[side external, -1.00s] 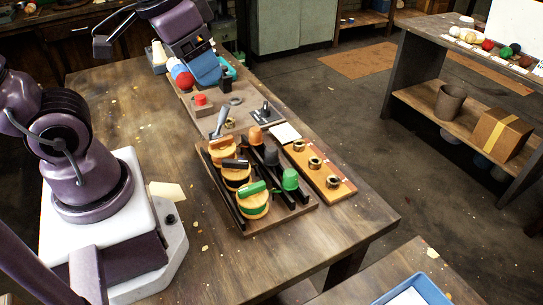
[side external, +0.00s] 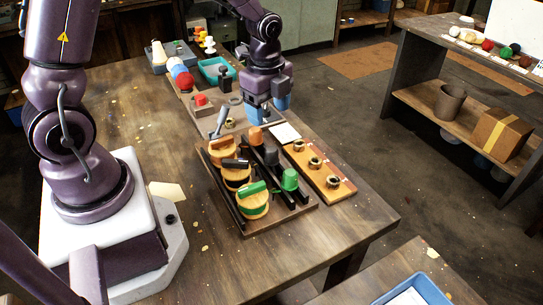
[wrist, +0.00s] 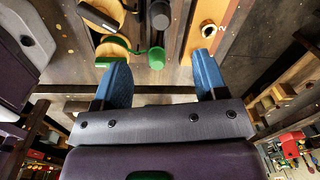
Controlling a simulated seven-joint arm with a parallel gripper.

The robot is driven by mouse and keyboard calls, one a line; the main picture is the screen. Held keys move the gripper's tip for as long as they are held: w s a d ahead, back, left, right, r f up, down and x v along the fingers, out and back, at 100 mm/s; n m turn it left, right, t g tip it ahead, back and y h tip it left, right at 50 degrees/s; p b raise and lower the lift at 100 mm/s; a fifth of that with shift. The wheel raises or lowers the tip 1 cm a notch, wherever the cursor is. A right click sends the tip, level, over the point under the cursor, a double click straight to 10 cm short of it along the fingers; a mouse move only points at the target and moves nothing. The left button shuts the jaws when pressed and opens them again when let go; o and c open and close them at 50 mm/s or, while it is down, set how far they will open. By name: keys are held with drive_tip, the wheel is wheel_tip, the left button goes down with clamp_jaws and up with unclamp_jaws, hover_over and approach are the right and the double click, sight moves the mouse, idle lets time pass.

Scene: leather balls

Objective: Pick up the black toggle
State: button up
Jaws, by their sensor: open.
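A board (side external: 308,207) carries wooden discs with orange, black and green bar handles, beside a row of orange, black and green caps. Two black parts could be the toggle: the bar handle (side external: 235,163) on the middle disc and the black cap (side external: 271,156) on the dark rails. In the wrist view, the black handle (wrist: 100,16) and the black cap (wrist: 158,15) show near the top edge. My gripper (side external: 268,108) has blue fingers and is beyond the board's far end. In the wrist view my gripper (wrist: 162,77) is open, with nothing between its fingers.
An orange-brown strip (side external: 344,188) with several brass rings lies right of the board. A white card (side external: 285,132) lies near its far end.

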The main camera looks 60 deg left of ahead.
sight(271, 149)
drive_tip(key=f, duration=1.2)
drive_tip(key=shift+w+f, duration=0.2)
drive_tip(key=shift+w, duration=0.1)
drive_tip(key=c, duration=1)
